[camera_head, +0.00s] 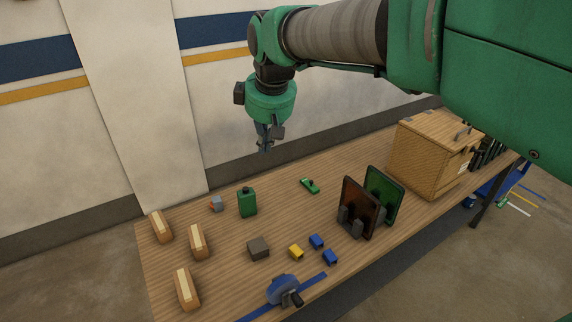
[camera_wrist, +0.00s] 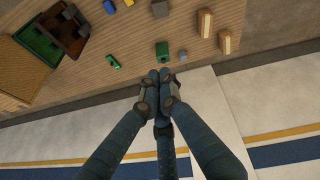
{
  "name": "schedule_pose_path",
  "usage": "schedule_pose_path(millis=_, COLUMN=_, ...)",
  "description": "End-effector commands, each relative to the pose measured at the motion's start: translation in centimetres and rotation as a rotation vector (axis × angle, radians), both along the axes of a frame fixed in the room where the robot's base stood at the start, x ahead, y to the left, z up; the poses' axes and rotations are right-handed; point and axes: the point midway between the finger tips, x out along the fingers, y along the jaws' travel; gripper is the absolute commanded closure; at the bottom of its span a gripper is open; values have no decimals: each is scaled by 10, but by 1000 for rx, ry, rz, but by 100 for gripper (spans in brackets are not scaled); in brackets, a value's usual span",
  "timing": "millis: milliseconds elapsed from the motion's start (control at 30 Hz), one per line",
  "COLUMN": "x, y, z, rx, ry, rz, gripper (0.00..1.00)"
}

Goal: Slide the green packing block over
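No plain green block can be told for certain. A green upright block-like container (camera_head: 247,204) with a dark cap stands on the table, left of centre; it also shows in the wrist view (camera_wrist: 162,49). A smaller, flat green piece (camera_head: 310,186) with a dark knob lies to its right, near the back edge; it also shows in the wrist view (camera_wrist: 113,62). My gripper (camera_head: 265,148) hangs in the air above the table's back edge, apart from both. In the wrist view its fingertips (camera_wrist: 159,76) are together, with nothing seen between them.
Several tan blocks (camera_head: 198,241) stand at the left. A grey block (camera_head: 258,248), a yellow block (camera_head: 296,251) and blue blocks (camera_head: 317,241) lie nearer the front. A brown panel (camera_head: 359,205), a green panel (camera_head: 384,192) and a wooden crate (camera_head: 420,160) stand right. The wall is behind.

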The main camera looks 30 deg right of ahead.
Motion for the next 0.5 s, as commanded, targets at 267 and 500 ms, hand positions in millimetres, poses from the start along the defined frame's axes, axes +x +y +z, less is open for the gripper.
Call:
schedule_pose_path(millis=267, x=70, y=-40, z=-4, rx=-47, ry=50, rz=109, gripper=100)
schedule_pose_path(millis=500, x=126, y=-78, z=-16, rx=-82, ry=91, rz=206, gripper=100)
